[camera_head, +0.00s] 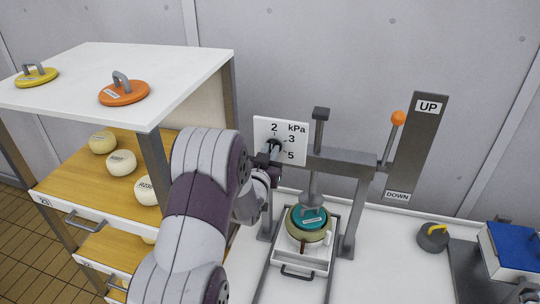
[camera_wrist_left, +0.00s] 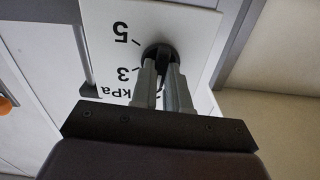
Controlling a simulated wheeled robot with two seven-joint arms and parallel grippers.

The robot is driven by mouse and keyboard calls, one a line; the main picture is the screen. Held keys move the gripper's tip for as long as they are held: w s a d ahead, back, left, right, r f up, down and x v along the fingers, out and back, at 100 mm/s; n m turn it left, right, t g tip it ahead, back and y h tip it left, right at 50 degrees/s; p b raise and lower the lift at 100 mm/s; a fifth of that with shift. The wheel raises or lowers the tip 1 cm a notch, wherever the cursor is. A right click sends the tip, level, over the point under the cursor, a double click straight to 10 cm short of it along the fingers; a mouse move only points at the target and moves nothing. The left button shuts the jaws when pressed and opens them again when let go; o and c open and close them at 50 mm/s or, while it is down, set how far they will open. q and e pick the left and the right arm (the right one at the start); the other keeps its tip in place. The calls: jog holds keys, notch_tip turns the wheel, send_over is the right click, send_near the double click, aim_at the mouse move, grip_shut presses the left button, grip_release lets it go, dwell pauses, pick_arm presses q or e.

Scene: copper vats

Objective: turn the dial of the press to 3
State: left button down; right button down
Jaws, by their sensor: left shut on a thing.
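The press (camera_head: 345,163) is a grey metal frame at the right of centre in the head view. Its white dial plate (camera_head: 290,128) carries the marks 2, 3 and 5 and "kPa". The black dial (camera_head: 274,145) sits at the plate's lower middle. My left gripper (camera_head: 268,155) reaches it from the front left and is shut on it. In the left wrist view the plate appears upside down, and the two fingers (camera_wrist_left: 163,78) close on the black dial (camera_wrist_left: 160,52). The fingers hide part of the dial, so I cannot tell which mark it points to. My right gripper is out of view.
A lever with an orange knob (camera_head: 398,118) stands beside an UP/DOWN panel (camera_head: 418,145). A teal-lidded round mould (camera_head: 308,222) sits in a tray under the press. A white-topped shelf (camera_head: 180,65) stands left, with orange (camera_head: 125,94) and yellow (camera_head: 35,78) handled discs on top.

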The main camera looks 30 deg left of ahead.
pick_arm(q)
jog(key=shift+d+f+m+b, duration=0.1)
jog(key=shift+f+m+b, duration=0.05)
jog(key=shift+m+b, duration=3.3)
jog(key=shift+d+f+m+b, duration=0.1)
jog(key=shift+m+b, duration=2.05)
jog(key=shift+b, duration=2.55)
jog(key=c, duration=1.1)
grip_release()
jog(key=shift+s+r, duration=0.1)
jog(key=shift+r, duration=0.05)
jog(key=shift+s, duration=0.1)
